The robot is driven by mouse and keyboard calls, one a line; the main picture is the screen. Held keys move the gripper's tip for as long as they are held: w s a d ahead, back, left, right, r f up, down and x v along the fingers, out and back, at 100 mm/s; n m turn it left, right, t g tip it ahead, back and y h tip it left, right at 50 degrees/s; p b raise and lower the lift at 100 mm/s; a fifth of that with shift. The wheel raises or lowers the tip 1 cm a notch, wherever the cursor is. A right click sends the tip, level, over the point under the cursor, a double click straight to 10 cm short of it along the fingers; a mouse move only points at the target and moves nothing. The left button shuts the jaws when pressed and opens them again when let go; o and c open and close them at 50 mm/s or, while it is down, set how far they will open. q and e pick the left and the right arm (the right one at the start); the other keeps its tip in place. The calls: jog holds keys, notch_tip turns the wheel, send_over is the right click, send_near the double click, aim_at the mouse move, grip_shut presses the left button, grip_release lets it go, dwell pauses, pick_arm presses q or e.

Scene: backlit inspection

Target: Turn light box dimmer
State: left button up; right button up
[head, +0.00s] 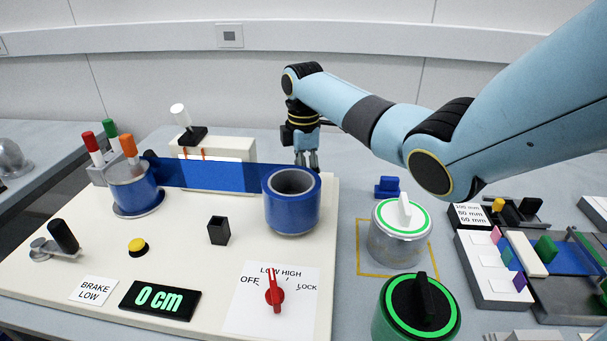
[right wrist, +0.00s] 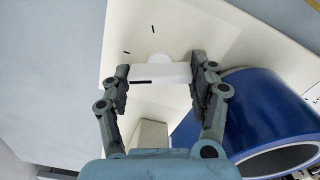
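A white bar-shaped knob (right wrist: 160,74) with a black mark shows in the right wrist view, with a round white piece and short black ticks behind it on a pale panel (right wrist: 178,28). I take it to be the dimmer. My right gripper (right wrist: 161,80) is open, with one finger at each end of the bar. I cannot tell whether the fingers touch it. In the head view my right gripper (head: 307,162) points down behind the blue roll (head: 291,212), and the knob is hidden there. My left gripper is out of view.
The blue roll (right wrist: 245,115) stands close beside the right finger. A blue film (head: 215,175) stretches left from it to another roll (head: 133,190). A red selector (head: 275,292), a display reading 0 cm (head: 160,299) and green-ringed canisters (head: 398,245) are in front.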

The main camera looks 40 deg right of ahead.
jog(key=shift+c, duration=0.5)
jog(key=shift+r+m+p, duration=0.25)
jog(key=shift+m+p, duration=1.15)
jog(key=shift+p, duration=0.15)
jog(key=m+p, duration=0.3)
jog(key=m, duration=0.1)
jog(key=shift+w+d+m, duration=0.1)
jog(key=shift+w+m, duration=0.05)
jog(key=shift+m, duration=0.15)
jog(key=m+p, duration=0.2)
jog(key=m, duration=0.2)
jog(key=shift+m, duration=0.3)
jog(key=shift+d+f+m+p, duration=0.1)
jog(key=shift+m+p, duration=0.6)
jog(key=shift+m, duration=1.5)
jog(key=shift+w, duration=0.1)
jog(key=o, duration=0.8)
jog(key=shift+c, duration=0.2)
jog(key=shift+o, duration=0.7)
